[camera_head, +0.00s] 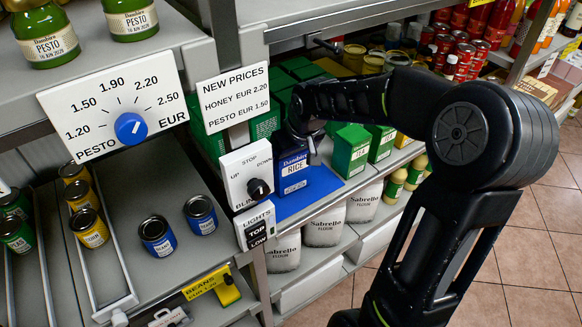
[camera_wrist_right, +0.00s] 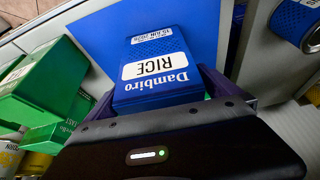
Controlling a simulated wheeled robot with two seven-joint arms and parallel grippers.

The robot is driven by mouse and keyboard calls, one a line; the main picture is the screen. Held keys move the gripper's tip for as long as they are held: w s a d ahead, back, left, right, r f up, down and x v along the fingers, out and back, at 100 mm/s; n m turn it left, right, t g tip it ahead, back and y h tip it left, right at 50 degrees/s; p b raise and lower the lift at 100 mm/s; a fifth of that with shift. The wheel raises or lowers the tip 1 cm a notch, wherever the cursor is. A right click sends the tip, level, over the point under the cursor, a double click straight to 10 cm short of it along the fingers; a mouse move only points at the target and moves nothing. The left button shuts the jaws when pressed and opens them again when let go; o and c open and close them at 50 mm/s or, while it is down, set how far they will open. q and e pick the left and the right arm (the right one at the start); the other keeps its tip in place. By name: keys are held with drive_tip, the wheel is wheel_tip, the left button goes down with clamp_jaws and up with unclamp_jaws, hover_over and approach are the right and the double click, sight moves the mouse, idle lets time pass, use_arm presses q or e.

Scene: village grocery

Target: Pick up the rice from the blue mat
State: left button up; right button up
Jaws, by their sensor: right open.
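The rice (camera_head: 293,172) is a dark blue box with a white label, standing upright on the blue mat (camera_head: 318,187). In the right wrist view the rice (camera_wrist_right: 157,60) shows its label upside down, with the mat (camera_wrist_right: 97,32) behind it. My right gripper (camera_head: 303,128) is at the top of the box. In the wrist view its dark fingers (camera_wrist_right: 165,92) lie on either side of the rice, open; whether they touch it cannot be seen. My left gripper is not in view.
Green boxes (camera_head: 351,150) stand close right of the rice. A panel with a black knob (camera_head: 258,188) stands close left. White flour bags (camera_head: 325,226) are on the shelf below. Blue cans (camera_head: 157,236) stand on the left shelf, and a price sign (camera_head: 232,98) is above.

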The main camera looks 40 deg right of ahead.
drive_tip(key=shift+c, duration=0.6)
drive_tip(key=c, duration=1.5)
drive_tip(key=shift+r, duration=0.1)
drive_tip(key=v, duration=0.3)
drive_tip(key=shift+w+r, duration=0.2)
drive_tip(key=shift+w, duration=0.05)
drive_tip(key=s, duration=0.5)
drive_tip(key=s+a+b, duration=0.1)
drive_tip(key=s, duration=0.5)
drive_tip(key=s+b, duration=0.1)
drive_tip(key=s, duration=0.5)
drive_tip(key=shift+s+a, duration=0.15)
drive_tip(key=shift+a, duration=0.15)
